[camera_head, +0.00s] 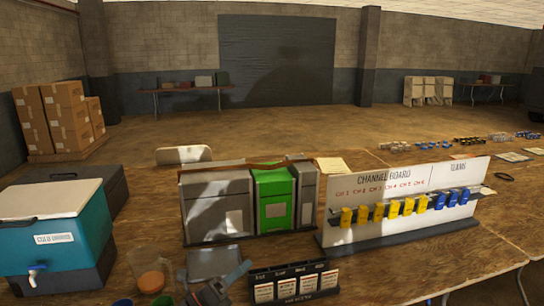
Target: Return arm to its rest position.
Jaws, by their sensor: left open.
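My left gripper (214,288) shows at the bottom edge, left of the centre, with most of the arm out of view. It is open, and I see nothing held in it. My right gripper is not in view.
Grey and green bins (272,200) stand behind. A channel board (400,190) with yellow and blue items is on the right. Bare table (400,270) lies at the front right.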

